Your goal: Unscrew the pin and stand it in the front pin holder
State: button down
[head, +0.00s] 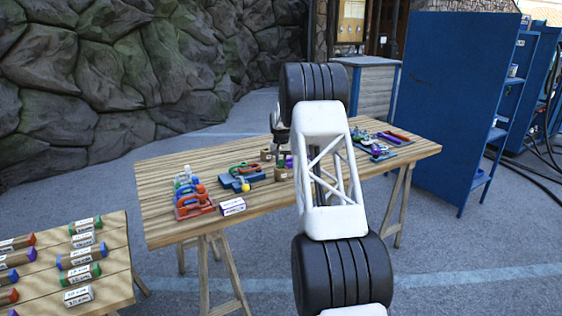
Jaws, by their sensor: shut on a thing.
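My gripper (282,140) shows only in part, left of my white arm link, above the middle of the wooden table. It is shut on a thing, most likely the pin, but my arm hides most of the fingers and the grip. A small purple and green piece (285,160) shows just below it; I cannot tell whether it is held. A green and red shackle-like piece (243,168) lies at a blue fixture (236,183) with a yellow knob. Two small brown blocks, which look like pin holders, stand nearby: one at the back (266,155), one at the front (281,174).
Red and blue shackle-like pieces (192,198) stand at the table's left, with a white labelled box (232,206) near its front edge. A tray of coloured tools (382,145) lies at the right. A second table (110,222) at lower left holds labelled blocks. A blue cabinet (455,100) stands behind.

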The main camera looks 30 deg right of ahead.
jog(key=shift+f, duration=0.4)
dwell(0.4)
jog(key=c, duration=0.9)
grip_release()
jog(key=shift+r, duration=3.85)
